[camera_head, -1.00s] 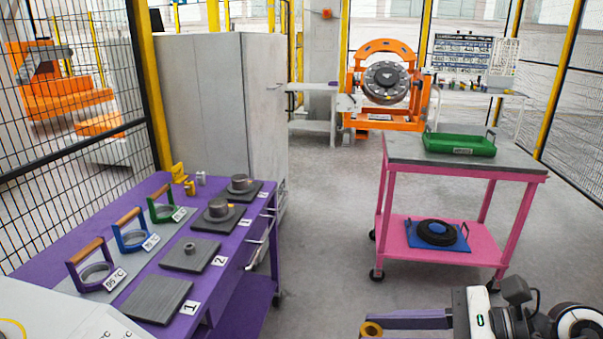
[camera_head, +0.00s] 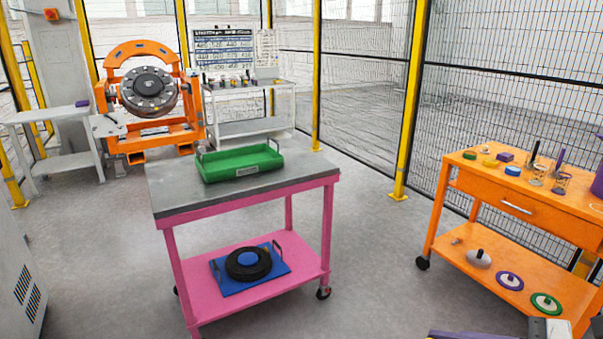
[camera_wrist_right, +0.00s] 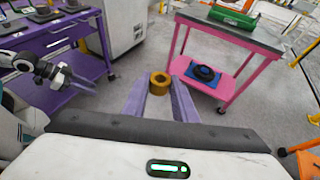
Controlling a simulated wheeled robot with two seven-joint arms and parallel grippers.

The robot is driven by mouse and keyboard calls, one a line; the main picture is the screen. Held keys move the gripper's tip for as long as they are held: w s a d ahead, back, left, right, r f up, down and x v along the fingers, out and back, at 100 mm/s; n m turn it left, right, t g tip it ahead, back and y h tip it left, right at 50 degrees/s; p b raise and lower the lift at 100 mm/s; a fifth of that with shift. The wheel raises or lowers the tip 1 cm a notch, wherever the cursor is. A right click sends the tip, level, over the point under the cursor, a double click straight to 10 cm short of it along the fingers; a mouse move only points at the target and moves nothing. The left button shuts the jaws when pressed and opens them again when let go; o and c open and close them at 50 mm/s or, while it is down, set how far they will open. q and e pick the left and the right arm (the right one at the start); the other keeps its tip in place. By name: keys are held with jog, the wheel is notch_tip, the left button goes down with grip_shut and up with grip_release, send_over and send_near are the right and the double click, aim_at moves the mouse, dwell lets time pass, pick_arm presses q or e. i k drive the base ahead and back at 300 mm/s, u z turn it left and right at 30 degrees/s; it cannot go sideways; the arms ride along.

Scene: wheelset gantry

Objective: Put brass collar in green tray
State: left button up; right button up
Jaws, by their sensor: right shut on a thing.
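The brass collar (camera_wrist_right: 159,83) is a short golden ring between the fingertips of my right gripper (camera_wrist_right: 160,90), which is shut on it and holds it above the floor. In the head view only a sliver of purple finger shows at the bottom edge, and the collar is out of frame. The green tray (camera_head: 240,163) sits on the grey top of the pink cart and looks empty; part of it shows in the right wrist view (camera_wrist_right: 234,16). My left gripper (camera_wrist_right: 82,84) is at the left of the right wrist view, apart from the collar; its opening is unclear.
The pink cart (camera_head: 247,206) has a blue tray (camera_head: 228,282) with a black ring on its lower shelf. An orange cart (camera_head: 470,206) with small parts stands at the right. An orange gantry (camera_head: 150,140) stands behind. Grey floor is clear between the carts.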

aim_at(224, 166)
jog(key=u, duration=0.1)
jog(key=i, duration=2.2)
jog(key=u, duration=0.95)
jog(key=i, duration=0.75)
jog(key=u, duration=0.35)
